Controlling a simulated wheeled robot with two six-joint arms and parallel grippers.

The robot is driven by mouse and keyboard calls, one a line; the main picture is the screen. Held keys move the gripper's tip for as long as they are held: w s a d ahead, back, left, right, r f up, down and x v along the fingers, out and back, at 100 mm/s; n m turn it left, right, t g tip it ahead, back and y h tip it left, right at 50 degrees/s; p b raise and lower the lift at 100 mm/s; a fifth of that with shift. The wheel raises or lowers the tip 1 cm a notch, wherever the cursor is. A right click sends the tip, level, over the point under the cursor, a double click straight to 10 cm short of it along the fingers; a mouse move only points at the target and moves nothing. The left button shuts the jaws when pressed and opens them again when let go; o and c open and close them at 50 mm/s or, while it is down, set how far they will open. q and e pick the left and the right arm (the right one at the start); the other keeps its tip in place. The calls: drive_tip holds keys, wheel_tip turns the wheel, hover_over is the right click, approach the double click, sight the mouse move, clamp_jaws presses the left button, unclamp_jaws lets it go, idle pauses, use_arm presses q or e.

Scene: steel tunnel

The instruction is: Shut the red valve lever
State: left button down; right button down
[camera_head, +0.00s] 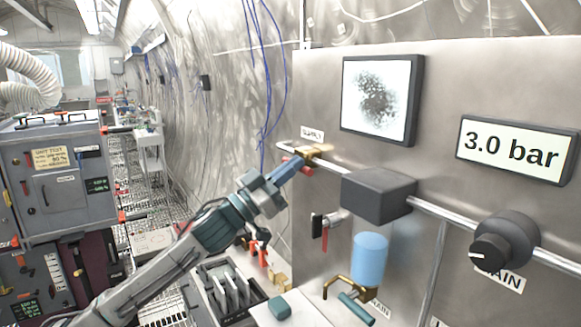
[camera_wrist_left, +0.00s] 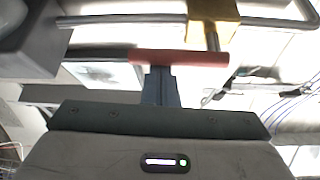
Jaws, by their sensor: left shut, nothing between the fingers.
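The red valve lever (camera_wrist_left: 180,58) lies straight across the wrist view, beside a brass valve body (camera_wrist_left: 213,22) on a metal pipe. In the head view the brass valve (camera_head: 318,152) sits on the pipe at the panel's left edge, and its lever is mostly hidden behind my gripper. My left gripper (camera_head: 289,168) is shut and empty, its fingertips close to the lever. In the wrist view the closed fingers (camera_wrist_left: 160,84) reach up to the lever's edge; I cannot tell whether they touch it. My right gripper is not in view.
A display (camera_head: 512,151) on the panel reads 3.0 bar. A dark box (camera_head: 378,193) sits on the pipe right of the valve. Below are another small red-handled valve (camera_head: 325,238), a blue cylinder (camera_head: 370,259) and a brass tap. A black knob (camera_head: 490,251) is at right.

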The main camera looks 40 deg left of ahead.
use_arm(q)
drive_tip(key=shift+f+m, duration=0.1)
drive_tip(key=shift+m, duration=0.3)
drive_tip(key=a+f+m+g+h+p, duration=0.2)
drive_tip(key=m+g, duration=0.3)
drive_tip(key=m, duration=0.5)
drive_tip(key=w+a+f+m+g+h+p, duration=0.1)
drive_tip(key=m+g, duration=0.4)
drive_tip(key=m, duration=0.5)
wheel_tip(320, 180, down, 2)
drive_tip(key=shift+w+a+f+g+h+p, duration=0.3)
drive_tip(key=shift+a+h+p, duration=0.2)
drive_tip(key=shift+p, duration=0.65)
drive_tip(key=shift+a, duration=0.1)
